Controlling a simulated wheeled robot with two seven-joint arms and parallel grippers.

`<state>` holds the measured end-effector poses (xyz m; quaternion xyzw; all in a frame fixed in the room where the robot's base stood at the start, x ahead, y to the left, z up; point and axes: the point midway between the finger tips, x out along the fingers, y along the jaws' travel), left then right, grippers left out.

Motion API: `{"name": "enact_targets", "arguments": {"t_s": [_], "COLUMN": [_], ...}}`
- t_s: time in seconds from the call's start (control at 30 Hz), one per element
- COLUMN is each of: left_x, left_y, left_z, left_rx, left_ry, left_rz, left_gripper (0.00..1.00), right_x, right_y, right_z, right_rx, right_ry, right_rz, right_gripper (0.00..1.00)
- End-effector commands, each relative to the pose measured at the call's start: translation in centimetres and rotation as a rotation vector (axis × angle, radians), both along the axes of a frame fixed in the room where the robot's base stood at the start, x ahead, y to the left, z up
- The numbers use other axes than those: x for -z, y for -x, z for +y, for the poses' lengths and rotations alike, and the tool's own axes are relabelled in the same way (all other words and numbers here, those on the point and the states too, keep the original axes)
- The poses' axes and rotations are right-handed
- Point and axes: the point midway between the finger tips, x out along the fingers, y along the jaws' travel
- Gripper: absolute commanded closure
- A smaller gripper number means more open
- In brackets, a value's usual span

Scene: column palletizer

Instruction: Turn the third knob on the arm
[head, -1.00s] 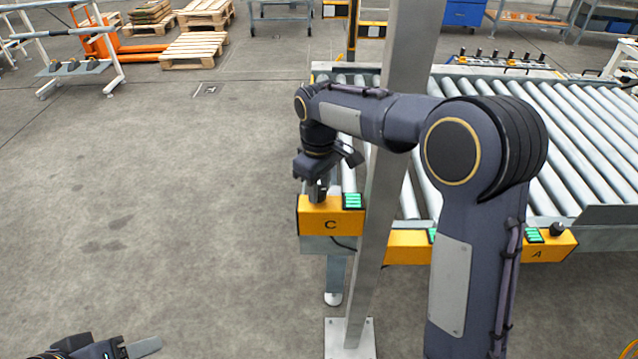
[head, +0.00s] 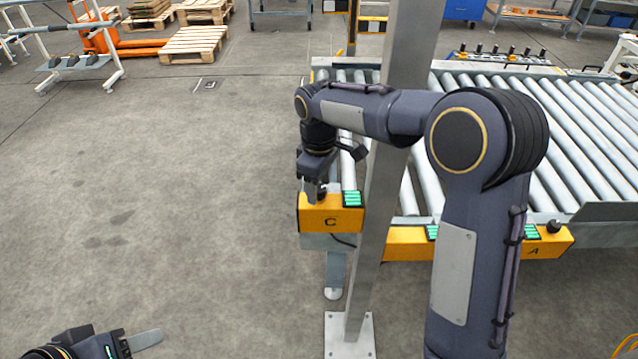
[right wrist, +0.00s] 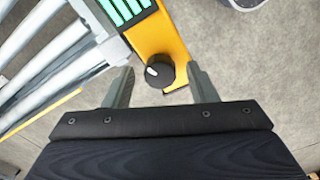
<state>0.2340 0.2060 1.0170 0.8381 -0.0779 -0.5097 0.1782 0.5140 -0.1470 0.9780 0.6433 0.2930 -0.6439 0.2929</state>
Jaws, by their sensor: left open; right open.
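The yellow control box marked C (head: 348,219) sits at the front left corner of the roller conveyor. Its black round knob (right wrist: 158,74) with a white mark shows clearly in the right wrist view. My right gripper (right wrist: 161,68) is open, with one finger on each side of the knob and a visible gap to each. In the head view my right gripper (head: 312,192) hangs over the left part of box C and partly hides the knob. My left gripper (head: 138,343) is at the bottom left, over bare floor, away from the boxes.
A grey upright post (head: 372,220) stands just right of box C, close to my right arm. A box marked A (head: 548,246) with a black knob (head: 553,227) is further right. Rollers (head: 565,140) lie behind.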

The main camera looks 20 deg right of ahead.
Motion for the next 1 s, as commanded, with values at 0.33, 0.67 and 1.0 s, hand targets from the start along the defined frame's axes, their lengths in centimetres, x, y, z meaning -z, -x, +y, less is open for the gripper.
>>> {"name": "enact_targets", "arguments": {"t_s": [0.33, 0.67, 1.0], "left_x": [-0.1, -0.1, -0.1], "left_y": [0.0, 0.0, 0.0], "left_z": [0.0, 0.0, 0.0], "left_rx": [0.0, 0.0, 0.0], "left_ry": [0.0, 0.0, 0.0], "left_rz": [0.0, 0.0, 0.0], "left_gripper": [0.5, 0.5, 0.5], "right_x": [-5.5, -7.6, -7.6], "right_y": [-0.1, 0.0, 0.0], "right_z": [0.1, 0.0, 0.0], "right_rx": [-0.001, -0.001, -0.001], "right_ry": [-0.001, 0.0, -0.001], "right_rz": [-0.005, 0.0, -0.001], "right_gripper": [0.48, 0.48, 0.48]}}
